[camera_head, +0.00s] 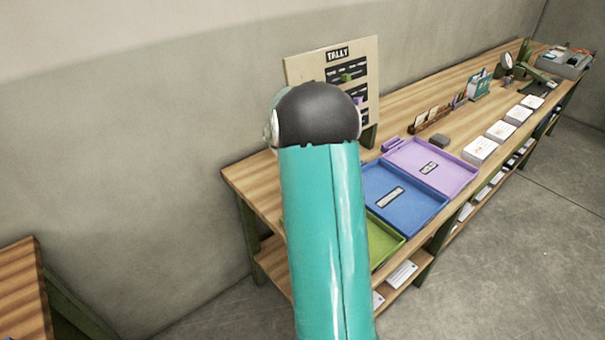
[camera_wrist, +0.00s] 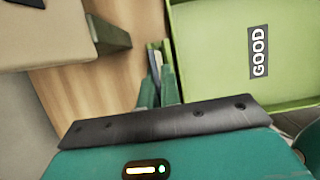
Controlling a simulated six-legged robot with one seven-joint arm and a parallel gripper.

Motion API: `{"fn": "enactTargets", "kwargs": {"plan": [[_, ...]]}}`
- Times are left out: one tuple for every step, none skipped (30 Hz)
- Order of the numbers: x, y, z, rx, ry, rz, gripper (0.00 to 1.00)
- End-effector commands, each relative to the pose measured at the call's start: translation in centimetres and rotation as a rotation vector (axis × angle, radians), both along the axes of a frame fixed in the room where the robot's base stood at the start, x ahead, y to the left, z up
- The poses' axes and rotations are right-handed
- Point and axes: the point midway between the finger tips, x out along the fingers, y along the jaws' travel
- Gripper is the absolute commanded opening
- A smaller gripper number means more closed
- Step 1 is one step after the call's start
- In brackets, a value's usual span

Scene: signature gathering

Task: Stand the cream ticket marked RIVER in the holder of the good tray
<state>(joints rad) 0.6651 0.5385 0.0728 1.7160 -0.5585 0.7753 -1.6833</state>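The good tray is green and lies flat, labelled GOOD, at the right of the wrist view (camera_wrist: 212,60). In the head view its green corner (camera_head: 384,243) shows beside my teal arm, which covers the rest. My gripper (camera_wrist: 160,70) points down left of the tray in the wrist view, over or near bare wood. Its fingertips are close together, with a thin pale edge between or beside them; I cannot tell whether that is a ticket. I cannot make out the word RIVER on anything. The good tray's holder is not clearly seen.
A blue tray (camera_head: 402,200) and a purple tray (camera_head: 440,167) lie beyond the green one. A tally board (camera_head: 372,75) stands behind my arm. A small rack (camera_head: 432,117) holds cream tickets. Paper stacks (camera_head: 480,150) line the table's front edge.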

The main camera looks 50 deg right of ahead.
Motion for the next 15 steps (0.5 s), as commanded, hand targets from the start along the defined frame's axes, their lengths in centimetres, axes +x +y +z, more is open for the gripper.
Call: {"fn": "enactTargets", "kwargs": {"plan": [[0.0, 0.0, -0.3, 0.000, 0.001, 0.001, 0.00], [0.0, 0.0, -0.5, 0.000, 0.001, 0.001, 0.00], [0.0, 0.0, -0.7, 0.000, 0.001, 0.001, 0.00], [0.0, 0.0, -0.8, 0.000, 0.001, 0.001, 0.00], [0.0, 0.0, -1.0, 0.000, 0.001, 0.001, 0.00], [0.0, 0.0, -1.2, 0.000, 0.000, 0.001, 0.00], [0.0, 0.0, -1.4, 0.000, 0.000, 0.001, 0.00], [0.0, 0.0, -1.6, 0.000, 0.000, 0.001, 0.00], [0.0, 0.1, -1.8, 0.001, 0.000, 0.001, 0.00], [0.0, 0.1, -2.0, 0.001, 0.000, 0.001, 0.00], [0.0, 0.1, -2.1, 0.001, 0.001, 0.001, 0.00], [0.0, 0.1, -2.3, 0.001, 0.001, 0.001, 0.00], [0.0, 0.1, -2.5, 0.001, 0.001, 0.001, 0.00], [0.0, 0.1, -2.6, 0.001, 0.000, 0.001, 0.00], [0.0, 0.1, -2.8, 0.001, 0.000, 0.001, 0.00]]}}
